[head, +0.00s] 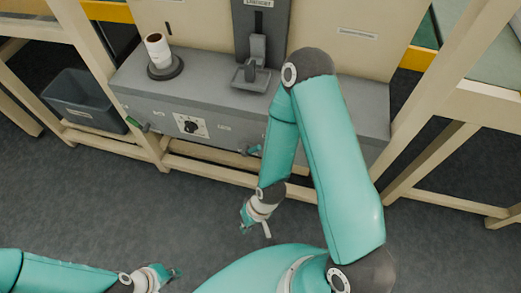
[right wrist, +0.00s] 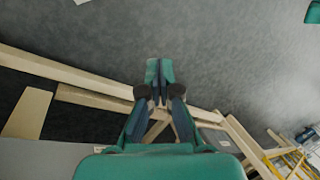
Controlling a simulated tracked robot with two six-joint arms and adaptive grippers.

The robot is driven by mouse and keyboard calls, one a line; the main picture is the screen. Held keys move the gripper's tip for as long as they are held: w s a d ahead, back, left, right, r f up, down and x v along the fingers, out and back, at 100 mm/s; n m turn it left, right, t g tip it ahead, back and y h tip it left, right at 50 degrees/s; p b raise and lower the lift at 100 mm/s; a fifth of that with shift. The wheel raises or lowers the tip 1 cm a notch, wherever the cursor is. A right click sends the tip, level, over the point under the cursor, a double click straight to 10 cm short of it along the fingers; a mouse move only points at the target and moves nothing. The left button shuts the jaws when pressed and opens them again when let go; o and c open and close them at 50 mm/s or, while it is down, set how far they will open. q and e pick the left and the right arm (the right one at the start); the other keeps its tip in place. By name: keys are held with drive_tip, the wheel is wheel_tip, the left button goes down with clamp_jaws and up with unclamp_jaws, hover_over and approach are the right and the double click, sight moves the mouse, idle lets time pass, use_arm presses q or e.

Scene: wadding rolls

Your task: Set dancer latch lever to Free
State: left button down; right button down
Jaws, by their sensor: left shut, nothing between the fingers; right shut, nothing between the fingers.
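The grey machine bench (head: 235,118) stands at the back in the head view. A dark rotary knob on a white plate (head: 191,126) is on its front. A small green handle (head: 138,124) sticks out at its left end, and a small teal-tipped part (head: 253,150) at its lower front edge. I cannot tell which part is the dancer latch lever; the labels are too small to read. My right gripper (head: 246,223) is shut and empty over the floor in front of the bench; its closed fingers show in the right wrist view (right wrist: 159,72). My left gripper (head: 174,272) is shut and empty at lower left, far from the bench.
A white roll (head: 157,50) stands on a dark round base on the bench. A dark upright column with a bracket (head: 255,62) rises behind. A grey bin (head: 85,100) sits at left. Wooden frame posts (head: 440,90) flank the bench. The floor (head: 90,205) in front is clear.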

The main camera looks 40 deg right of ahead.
drive_tip(key=s+d+f+m+g+y+b, duration=0.1)
drive_tip(key=d+f+m+y+b, duration=0.1)
drive_tip(key=d+f+m+b, duration=0.35)
drive_tip(key=s+d+f+m+y+b, duration=0.1)
drive_tip(key=d+f+m+y+b, duration=0.15)
drive_tip(key=f+m+b, duration=0.55)
drive_tip(key=w+d+r+m+t+b, duration=0.4)
drive_tip(key=w+d+m+t+b, duration=0.1)
drive_tip(key=d+m+t+b, duration=0.2)
drive_tip(key=w+d+r+m+t+b, duration=0.4)
drive_tip(key=d+m+t+b, duration=0.3)
drive_tip(key=d+b, duration=0.3)
drive_tip(key=shift+w+d+m+t, duration=0.45)
drive_tip(key=shift+d+m, duration=0.3)
drive_tip(key=shift+d, duration=0.4)
drive_tip(key=shift+f+y, duration=0.1)
drive_tip(key=shift+y, duration=0.15)
